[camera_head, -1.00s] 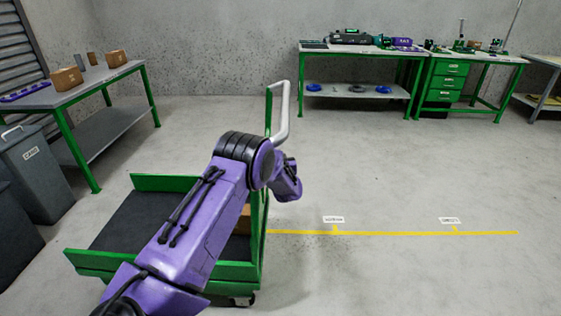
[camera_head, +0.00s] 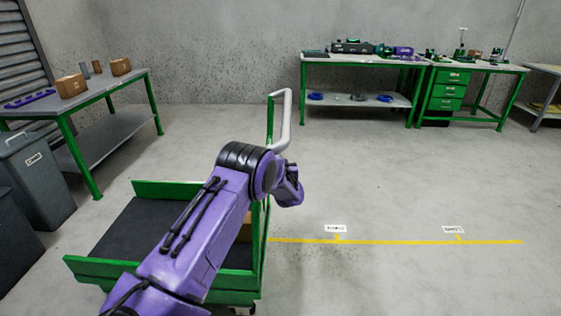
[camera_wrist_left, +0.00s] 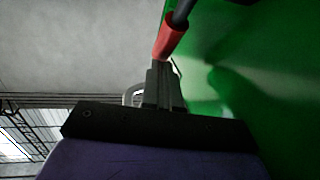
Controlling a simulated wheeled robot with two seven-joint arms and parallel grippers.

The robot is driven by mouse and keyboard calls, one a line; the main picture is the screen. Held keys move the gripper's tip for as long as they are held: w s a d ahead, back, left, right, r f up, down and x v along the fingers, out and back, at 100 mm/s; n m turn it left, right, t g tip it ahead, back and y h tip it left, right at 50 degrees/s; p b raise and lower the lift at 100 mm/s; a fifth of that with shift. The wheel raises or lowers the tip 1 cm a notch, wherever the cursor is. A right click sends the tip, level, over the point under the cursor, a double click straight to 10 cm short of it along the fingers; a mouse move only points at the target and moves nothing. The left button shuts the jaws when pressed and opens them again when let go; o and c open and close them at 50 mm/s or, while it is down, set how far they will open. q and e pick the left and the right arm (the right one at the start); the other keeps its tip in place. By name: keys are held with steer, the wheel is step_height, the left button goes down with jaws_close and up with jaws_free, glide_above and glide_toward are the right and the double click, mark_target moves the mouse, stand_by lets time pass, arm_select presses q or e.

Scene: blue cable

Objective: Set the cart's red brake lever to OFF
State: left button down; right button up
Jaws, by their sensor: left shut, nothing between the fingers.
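The green cart (camera_head: 163,188) with a dark deck is at the lower left in the head view, partly covered by my left arm. Its pale handle (camera_head: 283,122) rises behind the arm. In the left wrist view the red brake lever grip (camera_wrist_left: 171,38), on a dark rod, hangs beside a green cart panel (camera_wrist_left: 240,70). My left gripper (camera_wrist_left: 162,68) is shut and empty, its tips just below the red grip's end; I cannot tell whether they touch it. The gripper and lever are hidden in the head view. My right gripper is not in view.
A brown box (camera_head: 245,228) shows on the cart behind my arm. A yellow floor line (camera_head: 390,241) with two labels runs right of the cart. Grey bins (camera_head: 38,180) and a table (camera_head: 95,95) stand left, workbenches (camera_head: 375,59) behind. The floor at right is clear.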

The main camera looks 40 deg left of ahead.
arm_select(q)
steer(key=s+d+r+p, duration=0.4)
steer(key=s+d+r, duration=0.2)
steer(key=d+r, duration=0.2)
steer(key=shift+s+d, duration=0.3)
steer(key=shift+d, duration=0.35)
